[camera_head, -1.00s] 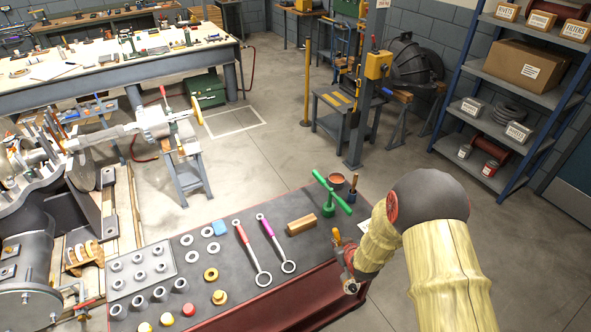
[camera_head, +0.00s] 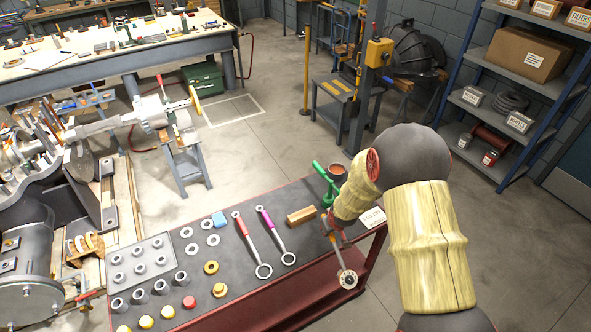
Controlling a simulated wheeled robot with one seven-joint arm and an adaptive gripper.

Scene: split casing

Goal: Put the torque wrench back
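A tool with a round metal head (camera_head: 347,279) hangs at my gripper (camera_head: 335,236), over the right end of the red cart (camera_head: 270,300); it appears to be the torque wrench. My gripper appears shut around its upper part, though the fingers are small and partly hidden by my arm. The tool slants down to the right, with its head at the cart's front edge. A white label card (camera_head: 372,218) lies at the cart's right corner, beside my wrist; its lettering is too small to read surely.
On the cart lie a red-handled ring wrench (camera_head: 252,243), a magenta-handled one (camera_head: 276,236) and a wooden block (camera_head: 301,215). A green T-handled tool (camera_head: 328,190) and a brown cup (camera_head: 337,172) are partly behind my arm. Several rings and caps fill the left.

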